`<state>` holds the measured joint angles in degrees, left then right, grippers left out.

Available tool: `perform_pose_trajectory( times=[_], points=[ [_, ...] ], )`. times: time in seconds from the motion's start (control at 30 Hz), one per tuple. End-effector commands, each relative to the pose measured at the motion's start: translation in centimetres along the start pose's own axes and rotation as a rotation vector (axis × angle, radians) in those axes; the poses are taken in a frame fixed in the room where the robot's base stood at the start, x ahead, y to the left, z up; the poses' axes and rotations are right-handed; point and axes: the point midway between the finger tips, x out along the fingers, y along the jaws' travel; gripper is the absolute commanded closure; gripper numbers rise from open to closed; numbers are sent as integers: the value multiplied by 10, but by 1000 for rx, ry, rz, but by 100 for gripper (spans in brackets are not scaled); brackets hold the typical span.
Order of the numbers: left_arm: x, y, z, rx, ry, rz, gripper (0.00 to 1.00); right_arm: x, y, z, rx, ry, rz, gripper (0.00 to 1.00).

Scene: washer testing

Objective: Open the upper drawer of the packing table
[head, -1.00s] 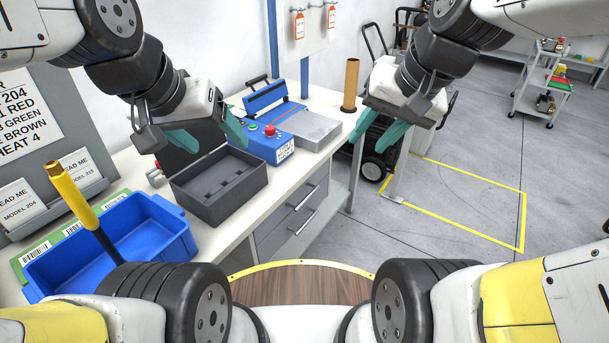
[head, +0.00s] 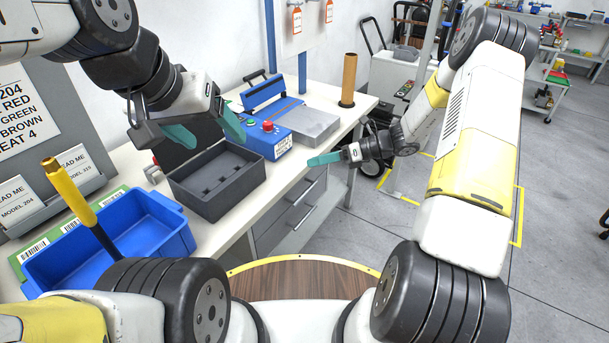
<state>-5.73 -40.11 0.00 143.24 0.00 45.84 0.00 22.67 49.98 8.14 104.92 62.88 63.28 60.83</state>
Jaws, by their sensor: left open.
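The packing table (head: 235,222) has a grey drawer unit under its top. The upper drawer (head: 285,208) looks closed, with a bar handle (head: 304,193) on its front. The lower drawer's handle (head: 303,218) is below it. My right gripper (head: 325,159) is to the right of the table edge, above and right of the upper handle and apart from it. Its teal fingers point left and overlap in this view, so their gap does not show. My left gripper (head: 206,132) is open and empty above the dark grey case.
On the tabletop are a blue bin (head: 180,239), an open dark grey case (head: 215,205), a blue machine (head: 268,140) with a red button, and a brown tube (head: 348,80). Floor to the right is free, with yellow tape and a cart (head: 545,90) behind.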

Motion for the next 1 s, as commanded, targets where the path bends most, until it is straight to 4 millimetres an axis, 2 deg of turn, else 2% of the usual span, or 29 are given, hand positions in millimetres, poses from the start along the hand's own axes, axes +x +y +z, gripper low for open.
perform_pose_trajectory(
  times=[0.03,0.1,0.3,0.4,0.53,0.7,1.0],
  points=[
    [0,0,0,0,0,0,27,8,-19,-16,116,-62,5,64],
    [0,0,0,0,0,0,27,16,-43,-33,269,-149,7,64],
    [0,0,0,0,0,0,27,37,-104,-90,691,-401,25,64],
    [0,0,0,0,0,0,27,44,-126,-117,858,-510,37,64],
    [0,0,0,0,0,0,27,50,-144,-143,1001,-606,50,64],
    [0,0,0,0,0,0,27,56,-152,-153,1066,-653,58,64],
    [0,0,0,0,0,0,27,92,-163,-130,1065,-649,59,64]
  ],
)
